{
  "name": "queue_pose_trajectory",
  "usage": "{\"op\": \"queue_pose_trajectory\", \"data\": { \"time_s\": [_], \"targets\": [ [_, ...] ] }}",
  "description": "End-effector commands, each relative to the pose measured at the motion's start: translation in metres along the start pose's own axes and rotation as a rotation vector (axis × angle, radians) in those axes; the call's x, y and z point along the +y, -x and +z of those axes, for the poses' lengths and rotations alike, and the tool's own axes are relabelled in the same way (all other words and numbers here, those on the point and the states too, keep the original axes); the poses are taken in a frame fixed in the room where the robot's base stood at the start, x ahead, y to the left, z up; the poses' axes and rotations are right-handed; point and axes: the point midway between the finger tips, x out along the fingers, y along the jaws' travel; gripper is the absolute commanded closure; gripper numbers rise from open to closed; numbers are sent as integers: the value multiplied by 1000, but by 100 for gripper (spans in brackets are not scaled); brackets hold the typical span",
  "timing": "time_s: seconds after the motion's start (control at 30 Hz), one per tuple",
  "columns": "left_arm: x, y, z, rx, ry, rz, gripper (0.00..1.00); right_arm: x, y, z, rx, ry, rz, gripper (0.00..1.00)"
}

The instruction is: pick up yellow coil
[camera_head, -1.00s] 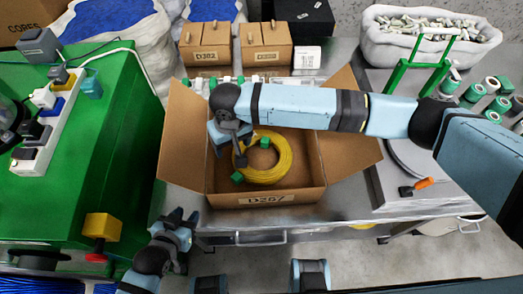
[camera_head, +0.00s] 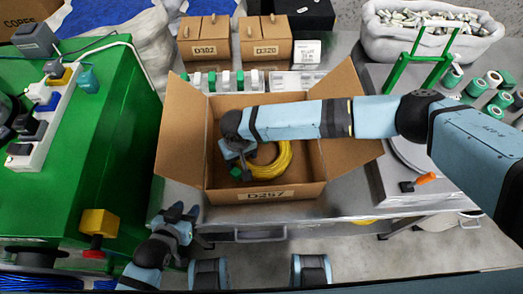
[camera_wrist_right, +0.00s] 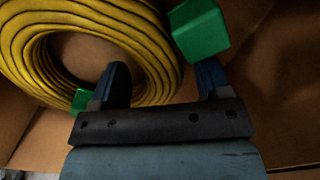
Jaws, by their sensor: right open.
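The yellow coil (camera_head: 270,165) lies in the open cardboard box D257 (camera_head: 265,195). My right arm covers its upper left part. My right gripper (camera_wrist_right: 160,75) is open and low over the coil, which also shows in the right wrist view (camera_wrist_right: 145,50). A green block (camera_wrist_right: 200,30) shows by the right finger and another (camera_wrist_right: 82,100) by the left finger. I cannot tell what they are attached to. My left gripper (camera_head: 183,210) is open and empty, outside the box's lower left corner.
The box's flaps (camera_head: 183,125) spread outward. A green bench (camera_head: 100,180) with a power strip (camera_head: 45,125) stands at the left. A white sack of parts (camera_head: 430,35) and green-and-white rolls (camera_head: 480,88) are at the right. Small cartons (camera_head: 205,40) stand behind.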

Motion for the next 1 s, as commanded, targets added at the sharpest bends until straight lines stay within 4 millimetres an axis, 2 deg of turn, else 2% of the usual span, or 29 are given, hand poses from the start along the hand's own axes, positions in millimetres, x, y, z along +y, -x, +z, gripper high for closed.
{"op": "queue_pose_trajectory", "data": {
  "time_s": [0.13, 0.37, 0.47, 0.6, 0.67, 0.7, 1.0],
  "targets": [
    [0, -1, 1, 0, 1, 0, 62, -1, -14, 0, 0, 1, -1, 30],
    [-1, -1, -1, 1, 1, -1, 62, -1, -15, 0, 0, 0, -2, 30],
    [-1, -1, -1, 2, 1, -1, 62, -1, -15, 0, 0, 0, -2, 50],
    [-1, -1, -1, 2, 1, -1, 62, -1, -14, 0, 0, 0, -2, 82],
    [-1, -1, -1, 2, 1, -1, 62, -1, -14, 0, 0, 0, -2, 96],
    [-1, -1, -1, 2, 1, -1, 62, -1, -14, 0, 0, 0, -2, 100],
    [-1, 0, -1, 2, 1, -1, 62, -1, -11, -1, 1, 0, -2, 100]
  ]
}}
